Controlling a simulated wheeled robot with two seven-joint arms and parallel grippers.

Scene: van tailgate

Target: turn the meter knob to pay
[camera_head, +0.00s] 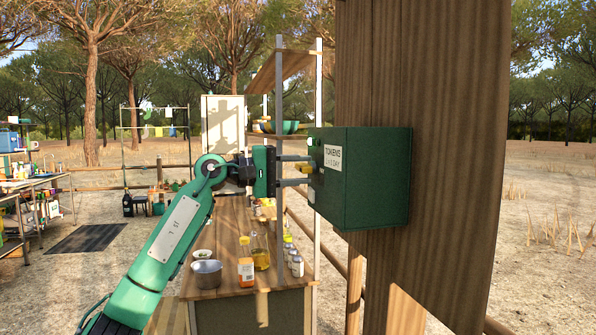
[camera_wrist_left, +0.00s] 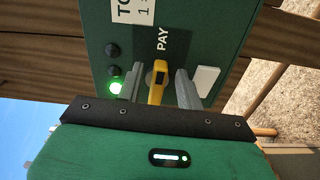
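The meter is a dark green box (camera_head: 372,180) fixed to a wooden post, with a white "TOKENS" label (camera_head: 333,158). Its yellow knob (camera_wrist_left: 157,84) sits below the word "PAY" in the left wrist view, and part of it shows in the head view (camera_head: 306,168). My left gripper (camera_wrist_left: 161,88) is at the box's front face. Its two grey fingers stand one on each side of the knob, with a visible gap at least on the right side, so it looks open around the knob. I cannot tell whether the left finger touches it. My right gripper is not in view.
In the left wrist view, a green lamp (camera_wrist_left: 115,88) glows below two dark round spots, and a white piece (camera_wrist_left: 206,80) is right of the knob. A wooden counter (camera_head: 223,287) with a pot (camera_head: 207,273) and bottles stands below my left arm. The wooden post (camera_head: 455,150) rises behind the box.

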